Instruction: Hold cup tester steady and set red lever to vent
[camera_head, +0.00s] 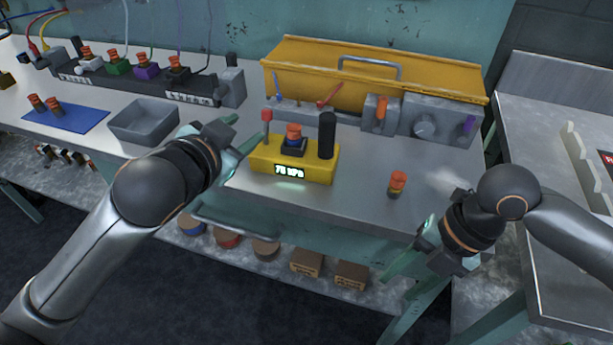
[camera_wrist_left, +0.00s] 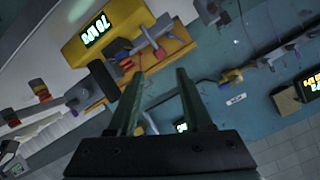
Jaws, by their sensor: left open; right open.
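The yellow cup tester (camera_head: 262,166) stands upright near the bench's front edge, its display lit with a number. The red lever (camera_head: 267,116) stands up at its left end. A black post (camera_head: 327,136) rises at its right end, with a red-orange cup (camera_head: 293,132) between them. My left gripper (camera_head: 243,131) is open and empty, just left of the tester; I cannot tell if it touches. My right gripper (camera_head: 408,247) is open and empty, right of the tester at the bench's front.
A loose red-orange cup (camera_head: 397,183) stands right of the tester. A yellow box (camera_head: 300,65) with grey fittings lies behind. A grey tray (camera_head: 143,120) and a blue mat (camera_head: 68,116) with two cups lie left. Bare bench surrounds the loose cup.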

